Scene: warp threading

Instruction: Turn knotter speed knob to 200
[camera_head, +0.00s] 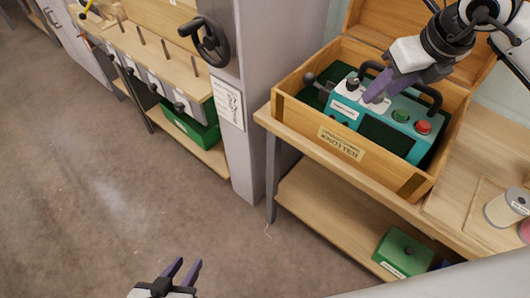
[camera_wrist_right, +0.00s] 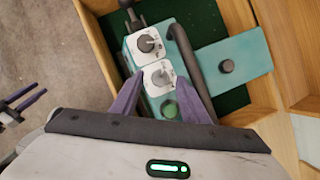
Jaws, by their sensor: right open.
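The teal knotter (camera_head: 388,122) sits in an open wooden box on the bench at the right. Its top has two dark knobs on white dial plates, a green button (camera_head: 401,116) and a red button (camera_head: 423,127). In the right wrist view, the upper knob (camera_wrist_right: 147,44) is clear of my fingers; the lower knob (camera_wrist_right: 159,77) lies between the open fingertips of my right gripper (camera_wrist_right: 158,80). The dial print is too small to read, so I cannot tell which is the speed knob. My left gripper (camera_head: 182,272) is open and empty over the floor at bottom.
A grey post (camera_head: 255,110) with a black handwheel (camera_head: 207,42) stands left. Thread spools (camera_head: 508,207) stand at right. A green box (camera_head: 402,254) is on the lower shelf.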

